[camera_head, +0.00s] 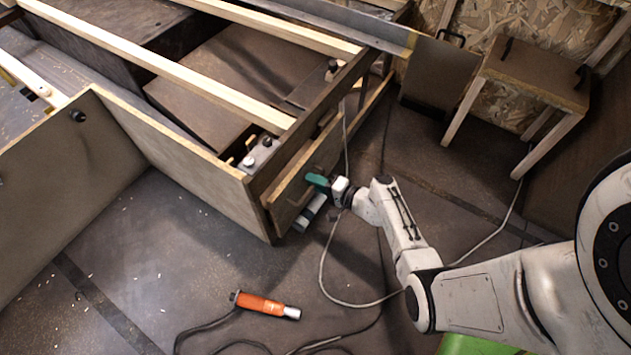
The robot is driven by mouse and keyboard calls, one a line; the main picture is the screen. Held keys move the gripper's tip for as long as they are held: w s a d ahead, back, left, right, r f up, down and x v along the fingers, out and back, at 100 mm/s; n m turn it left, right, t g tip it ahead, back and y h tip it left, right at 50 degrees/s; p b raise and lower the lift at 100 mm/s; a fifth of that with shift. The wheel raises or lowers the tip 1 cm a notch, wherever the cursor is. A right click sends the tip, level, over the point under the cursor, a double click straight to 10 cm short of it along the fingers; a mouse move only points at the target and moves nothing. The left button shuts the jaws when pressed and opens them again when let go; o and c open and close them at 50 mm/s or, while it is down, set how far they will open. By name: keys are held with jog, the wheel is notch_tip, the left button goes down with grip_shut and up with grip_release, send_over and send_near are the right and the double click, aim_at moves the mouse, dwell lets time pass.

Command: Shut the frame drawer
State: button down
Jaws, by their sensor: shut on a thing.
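The frame drawer (284,203) is set in the end of the wooden frame (262,178). Its wooden front stands a little out from the frame, so it is partly open. My gripper (308,195) is at the drawer's front face, reaching in from the right. It is shut on the drawer's handle, which is mostly hidden by the fingers. A green part and a dark and silver part show at the gripper, close against the drawer front.
An orange-handled tool (262,304) with a dark cord lies on the floor in front. Pale cable loops under my arm. A small wooden stool (535,80) stands at the back right. A hinged panel (70,180) is at left. Floor between panel and tool is clear.

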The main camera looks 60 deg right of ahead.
aim_at(304, 175)
jog(key=shift+w, duration=0.1)
dwell(0.3)
jog(key=b+x, duration=0.1)
jog(key=x, duration=0.1)
jog(key=b+x, duration=0.1)
jog(key=shift+w+r, duration=0.25)
jog(key=shift+w, duration=0.25)
jog(key=c, duration=1.3)
grip_release()
jog(key=shift+o, duration=0.4)
jog(key=shift+r, duration=0.1)
jog(key=shift+w, duration=0.1)
jog(key=p+v, duration=0.3)
jog(key=v, duration=0.8)
jog(key=shift+p, duration=0.3)
